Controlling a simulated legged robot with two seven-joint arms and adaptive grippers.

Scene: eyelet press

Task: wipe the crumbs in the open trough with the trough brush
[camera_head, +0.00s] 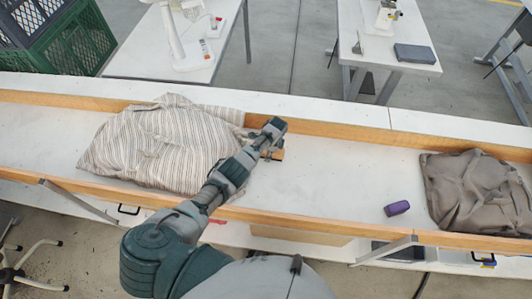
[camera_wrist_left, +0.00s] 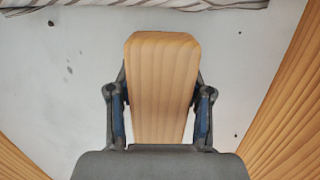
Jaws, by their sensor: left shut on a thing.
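The open trough (camera_head: 330,170) is long, with a pale floor and wooden side walls. My left gripper (camera_head: 272,147) is over its middle, shut on the trough brush (camera_head: 278,155), whose wooden body (camera_wrist_left: 164,85) fills the space between the fingers in the left wrist view. Its bristles are hidden. In the left wrist view, a few small dark crumbs (camera_wrist_left: 69,70) lie scattered on the pale floor, left and right of the brush. The head view is too coarse to show them clearly. I cannot tell whether the brush touches the floor. My right gripper is not in view.
A striped cloth (camera_head: 160,142) lies in the trough, left of the gripper. A purple object (camera_head: 397,208) and a grey-brown cloth (camera_head: 478,190) lie towards the right. The floor between gripper and purple object looks clear. The wooden walls (camera_head: 350,133) bound the trough.

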